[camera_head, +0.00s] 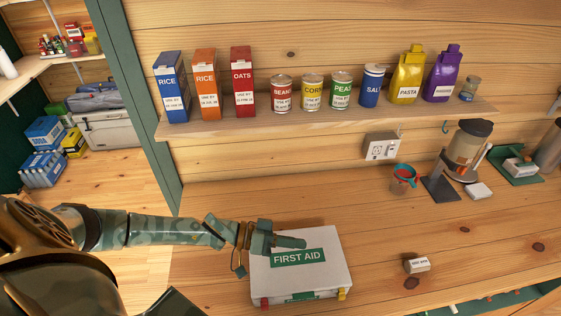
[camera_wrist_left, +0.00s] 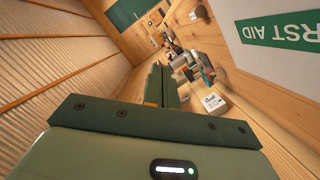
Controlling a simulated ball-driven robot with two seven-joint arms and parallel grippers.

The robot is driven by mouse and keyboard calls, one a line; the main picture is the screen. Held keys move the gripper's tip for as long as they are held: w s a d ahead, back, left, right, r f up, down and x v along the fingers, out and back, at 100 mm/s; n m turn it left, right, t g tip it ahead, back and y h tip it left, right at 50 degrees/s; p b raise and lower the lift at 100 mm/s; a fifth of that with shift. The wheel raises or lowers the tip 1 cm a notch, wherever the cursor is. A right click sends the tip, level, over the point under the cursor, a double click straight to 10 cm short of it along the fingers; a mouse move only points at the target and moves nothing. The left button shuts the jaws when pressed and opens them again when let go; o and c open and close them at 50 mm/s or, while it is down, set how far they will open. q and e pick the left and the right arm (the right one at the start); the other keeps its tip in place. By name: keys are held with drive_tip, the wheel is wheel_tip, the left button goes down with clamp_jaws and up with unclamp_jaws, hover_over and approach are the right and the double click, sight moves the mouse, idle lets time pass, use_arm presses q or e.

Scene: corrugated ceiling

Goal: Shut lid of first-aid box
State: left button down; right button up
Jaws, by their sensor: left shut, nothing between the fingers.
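The white first-aid box (camera_head: 335,265) sits on the wooden counter. Its lid (camera_head: 262,280) lies flat over it, with a green "FIRST AID" label facing up. A red and a yellow latch and a green handle show at its front edge. I cannot tell whether a thin gap is left under the lid. My left gripper (camera_head: 303,243) is shut and empty, just over the lid's back left part; whether it touches is unclear. The left wrist view shows its closed fingers (camera_wrist_left: 162,85) and part of the labelled lid (camera_wrist_left: 285,30) at upper right. My right gripper is not in view.
A shelf (camera_head: 225,124) holds cartons, cans and bags. The counter between is mostly clear.

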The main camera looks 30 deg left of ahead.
sight(296, 298)
use_arm(q)
drive_tip(key=s+d+f+m, duration=0.1)
drive_tip(key=f, duration=0.1)
drive_tip(key=s+d+f+m, duration=0.1)
drive_tip(key=f, duration=0.1)
drive_tip(key=s+d+f+y+b, duration=0.1)
drive_tip(key=f, duration=0.1)
drive_tip(key=shift+s+m+t, duration=0.3)
drive_tip(key=shift+s+m, duration=0.05)
drive_tip(key=shift+m, duration=0.05)
drive_tip(key=f+m+b, duration=0.1)
drive_tip(key=f, duration=0.1)
drive_tip(key=s+d+f+m+b, duration=0.1)
drive_tip(key=f, duration=0.1)
drive_tip(key=s+f+m+b, duration=0.1)
drive_tip(key=f, duration=0.1)
drive_tip(key=shift+d+f+t+y, duration=0.15)
drive_tip(key=shift+d+t+y, duration=0.2)
drive_tip(key=shift+t+y, duration=0.05)
drive_tip(key=shift+s+d+f+m+b, duration=0.15)
drive_tip(key=shift+f+m+b, duration=0.45)
drive_tip(key=shift+f+b, duration=0.4)
drive_tip(key=shift+f, duration=0.1)
drive_tip(key=shift+s+f, duration=0.1)
